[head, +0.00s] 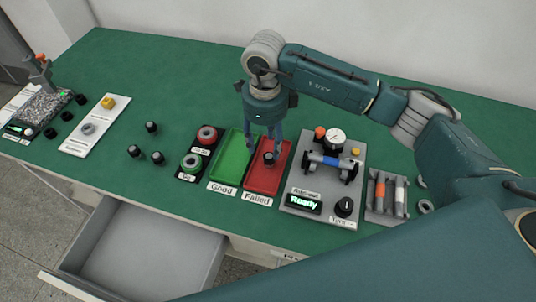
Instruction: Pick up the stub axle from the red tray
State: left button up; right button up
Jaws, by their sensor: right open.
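The red tray (264,181), labelled "Failed", lies on the green table just right of the green tray. A small dark part, which looks like the stub axle (269,158), is in the red tray toward its middle. My right gripper (263,149) points down over the trays with its fingers apart. The fingers hide part of the far end of both trays. My left gripper is not in view.
The green tray (231,158), labelled "Good", is beside the red one. A grey test fixture (318,185) reading "Ready" stands close on the right, with a tool rack (387,196) beyond. Several black parts (133,152) stand left of the buttons. An open drawer (140,250) juts out in front.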

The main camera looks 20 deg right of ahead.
aim_at(269, 155)
jog(key=shift+s+f, duration=0.1)
jog(key=shift+f, duration=0.3)
jog(key=f, duration=0.1)
jog(key=f+p, duration=0.1)
jog(key=f, duration=0.1)
jog(key=d+f+p, duration=0.1)
jog(key=f, duration=0.1)
jog(key=shift+f, duration=0.25)
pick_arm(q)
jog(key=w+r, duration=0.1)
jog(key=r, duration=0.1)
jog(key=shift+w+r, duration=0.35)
pick_arm(e)
jog(key=shift+f, duration=0.1)
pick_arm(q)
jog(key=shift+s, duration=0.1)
pick_arm(e)
jog(key=shift+a, duration=0.1)
jog(key=shift+c, duration=0.5)
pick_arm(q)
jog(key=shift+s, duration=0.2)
pick_arm(e)
grip_shut()
